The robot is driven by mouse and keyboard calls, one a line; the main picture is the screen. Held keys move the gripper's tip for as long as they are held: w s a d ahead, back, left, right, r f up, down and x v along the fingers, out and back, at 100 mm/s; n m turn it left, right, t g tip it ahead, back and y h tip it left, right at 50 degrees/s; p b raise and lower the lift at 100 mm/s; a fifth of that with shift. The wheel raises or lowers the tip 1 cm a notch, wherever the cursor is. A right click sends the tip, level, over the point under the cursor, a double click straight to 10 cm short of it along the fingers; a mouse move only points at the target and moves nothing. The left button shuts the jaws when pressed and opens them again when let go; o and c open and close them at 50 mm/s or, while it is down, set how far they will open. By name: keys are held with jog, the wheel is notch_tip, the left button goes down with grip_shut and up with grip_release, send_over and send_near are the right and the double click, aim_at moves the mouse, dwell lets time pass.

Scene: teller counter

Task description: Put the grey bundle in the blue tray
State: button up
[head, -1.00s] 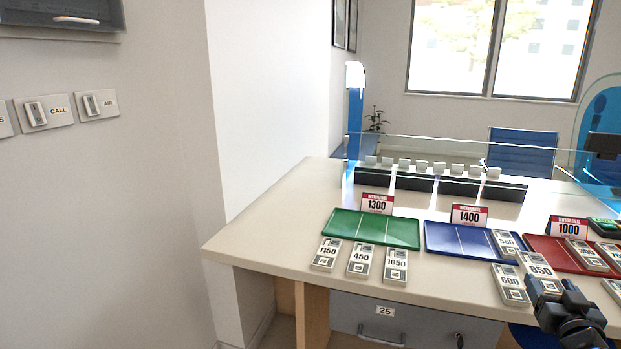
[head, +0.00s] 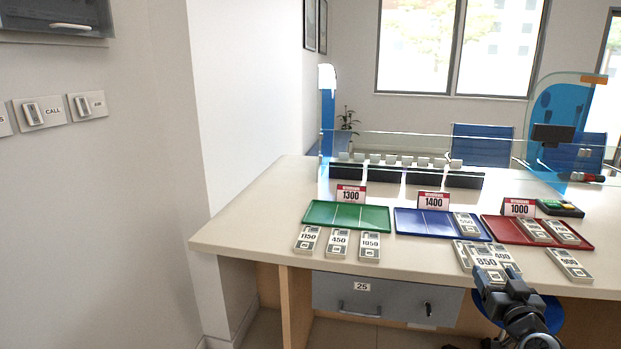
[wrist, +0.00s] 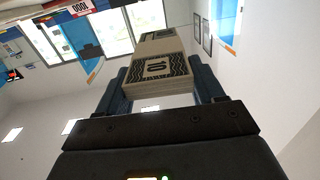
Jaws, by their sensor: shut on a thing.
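A grey banknote bundle marked 850 (head: 487,262) is held in my gripper (head: 492,274), just in front of and above the counter's front edge. In the wrist view the bundle (wrist: 159,68) sits between the two blue-grey fingers, its patterned face marked 10 towards the camera. The blue tray (head: 408,222) lies on the counter behind and left of my gripper, below the 1400 sign. A grey bundle marked 550 (head: 465,224) lies in its right part; its left part is bare.
The green tray (head: 318,213), with bundles in front, is left of the blue one. The red tray (head: 571,246) on the right holds two bundles. Other bundles lie partly hidden behind the held one. Signs (head: 430,201) and a glass screen (head: 400,145) stand behind.

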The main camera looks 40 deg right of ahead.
jog(key=w+a+f+n+t+y, duration=0.2)
jog(key=w+a+f+y, duration=0.1)
jog(key=w+a, duration=0.6)
jog(key=w+a+f+n+t+y, duration=0.2)
jog(key=w+a+f+y, duration=0.3)
jog(key=a, duration=0.6)
jog(key=w+a+f+n+t+y, duration=0.1)
jog(key=w+a+f+n+y, duration=0.1)
jog(key=a, duration=1)
jog(key=w+a+f+n+y, duration=0.1)
jog(key=a+f+n+y, duration=0.1)
jog(key=a, duration=1.1)
jog(key=shift+w+a+f+n+t+y, duration=0.2)
jog(key=shift+w+f+n+t+y, duration=0.15)
jog(key=shift+n+y, duration=0.3)
jog(key=shift+d+r, duration=0.1)
